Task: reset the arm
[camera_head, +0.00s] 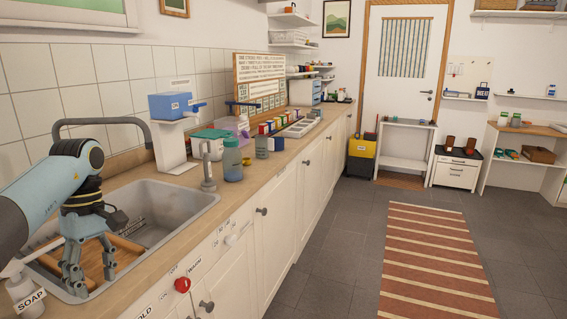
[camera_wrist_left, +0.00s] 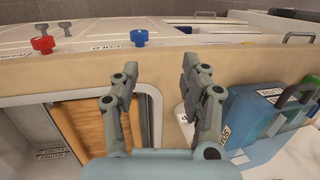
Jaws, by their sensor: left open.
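My left gripper (camera_head: 91,272) is in the head view at the lower left, above the near part of the sink (camera_head: 190,206). Its arm comes in from the left edge. In the left wrist view the left gripper's two fingers (camera_wrist_left: 155,85) are spread apart with nothing between them. A brown wooden board (camera_head: 128,252) lies in the sink beside the fingers; it also shows in the left wrist view (camera_wrist_left: 80,125). I cannot tell whether the fingers touch it. My right gripper is not in view.
A soap bottle (camera_head: 24,292) stands at the counter's near left. A red knob (camera_head: 182,285) sits on the counter front. A blue box dispenser (camera_head: 170,105), a teal bottle (camera_head: 232,160) and several small containers line the counter. The floor to the right is clear, with a striped rug (camera_head: 432,260).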

